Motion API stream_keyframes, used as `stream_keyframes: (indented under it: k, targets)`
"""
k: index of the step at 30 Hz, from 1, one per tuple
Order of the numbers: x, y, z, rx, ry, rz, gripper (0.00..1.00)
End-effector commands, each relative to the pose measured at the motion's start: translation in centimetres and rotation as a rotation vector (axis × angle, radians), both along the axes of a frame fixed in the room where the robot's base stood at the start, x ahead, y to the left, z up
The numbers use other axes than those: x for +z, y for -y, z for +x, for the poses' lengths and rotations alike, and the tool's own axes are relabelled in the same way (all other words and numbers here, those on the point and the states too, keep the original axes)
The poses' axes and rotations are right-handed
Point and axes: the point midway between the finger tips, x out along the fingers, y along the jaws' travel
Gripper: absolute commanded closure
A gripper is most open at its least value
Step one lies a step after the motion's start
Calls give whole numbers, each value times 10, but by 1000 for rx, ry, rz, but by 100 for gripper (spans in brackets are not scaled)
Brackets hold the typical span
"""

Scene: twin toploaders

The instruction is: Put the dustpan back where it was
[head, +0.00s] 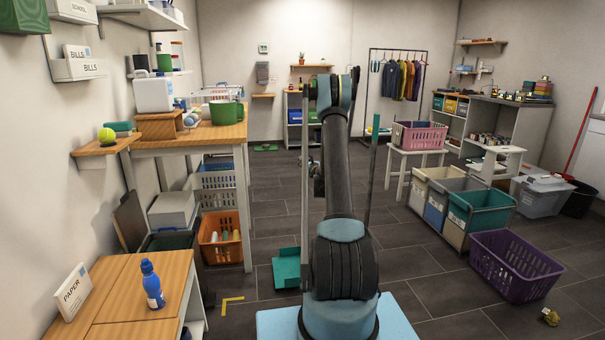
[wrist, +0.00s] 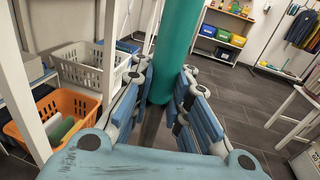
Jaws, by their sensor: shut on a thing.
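The dustpan (head: 287,268) is teal, and its pan shows low at the left of my arm in the head view, close to the floor. I cannot tell whether it touches the floor. In the wrist view its thick teal handle (wrist: 180,45) stands upright between the fingers of my gripper (wrist: 162,82), which is shut on it. A darker shaft shows below the teal part. My arm hides most of the gripper in the head view.
A yellow corner mark (head: 231,299) lies on the floor left of the dustpan. An orange basket (head: 220,240) sits under the table at left. Sorting bins (head: 452,207) and a purple basket (head: 512,264) stand at right. Dark floor is open between.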

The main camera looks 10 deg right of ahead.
Motion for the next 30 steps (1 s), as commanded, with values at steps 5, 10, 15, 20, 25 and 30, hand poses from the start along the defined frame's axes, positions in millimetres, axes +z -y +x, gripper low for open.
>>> stream_keyframes:
  k: [5, 10, 15, 20, 25, 30]
  targets:
    - [-14, 0, 1, 0, 0, 1, 100]
    - [-34, 0, 1, 0, 0, 1, 100]
    - [-41, 0, 0, 0, 0, 1, 100]
    - [-41, 0, 0, 0, 0, 0, 82]
    - [-41, 0, 0, 0, 0, 0, 64]
    - [-41, 0, 0, 0, 0, 0, 64]
